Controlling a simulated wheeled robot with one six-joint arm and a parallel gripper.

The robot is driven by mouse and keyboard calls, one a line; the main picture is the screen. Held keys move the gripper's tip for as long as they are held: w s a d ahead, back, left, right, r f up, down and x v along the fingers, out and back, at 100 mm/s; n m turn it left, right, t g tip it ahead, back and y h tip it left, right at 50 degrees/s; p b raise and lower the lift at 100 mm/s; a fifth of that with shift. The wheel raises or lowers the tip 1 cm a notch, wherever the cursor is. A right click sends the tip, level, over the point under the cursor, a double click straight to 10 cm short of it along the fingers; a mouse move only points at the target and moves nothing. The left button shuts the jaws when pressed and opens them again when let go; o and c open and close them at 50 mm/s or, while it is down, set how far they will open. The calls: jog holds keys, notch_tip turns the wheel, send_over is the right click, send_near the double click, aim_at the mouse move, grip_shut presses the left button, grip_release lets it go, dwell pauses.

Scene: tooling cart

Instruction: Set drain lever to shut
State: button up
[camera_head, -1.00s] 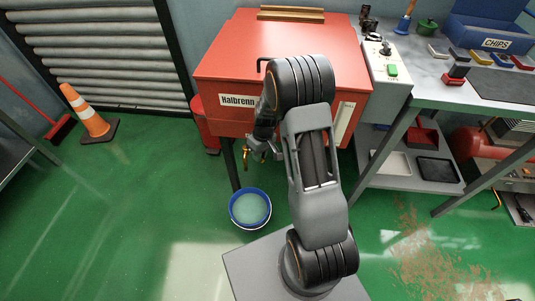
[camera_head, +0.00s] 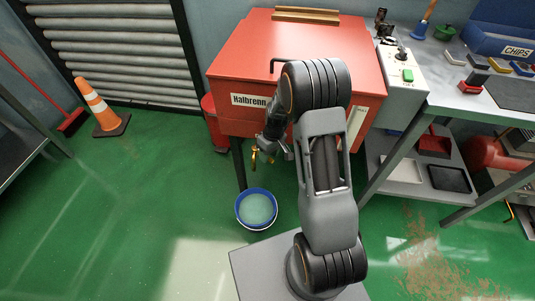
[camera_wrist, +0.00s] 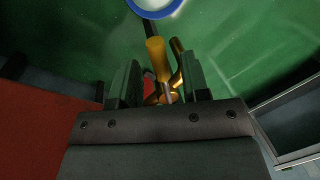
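The drain valve is a small brass tap with a yellow-orange lever under the front of the red tank. In the wrist view the lever (camera_wrist: 156,56) stands between my fingers, beside the curved brass spout (camera_wrist: 178,62). In the head view the brass tap (camera_head: 255,157) shows small below the tank's front edge. My gripper (camera_wrist: 160,82) is open, with a finger on each side of the lever and visible gaps. In the head view my gripper (camera_head: 272,150) is close beside the tap, partly hidden by its wrist. The lever's exact angle is hard to tell.
The red tank (camera_head: 230,75) stands above and behind the tap. A blue-rimmed bucket (camera_head: 241,221) of liquid sits on the floor below. A bench (camera_head: 452,100) with a control box (camera_head: 400,75) is at right. An orange cone (camera_head: 97,104) stands at left on open green floor.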

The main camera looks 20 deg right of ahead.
jog(key=shift+r, duration=0.55)
jog(key=r, duration=0.1)
jog(key=r+p, duration=0.1)
jog(key=r, duration=0.1)
jog(key=shift+s, duration=0.25)
jog(key=s+r+p, duration=0.2)
jog(key=s+r, duration=0.7)
jog(key=s, duration=0.4)
jog(key=shift+s+a+p, duration=0.3)
jog(key=shift+a+p, duration=0.05)
jog(key=shift+a, duration=0.05)
jog(key=shift+c, duration=0.4)
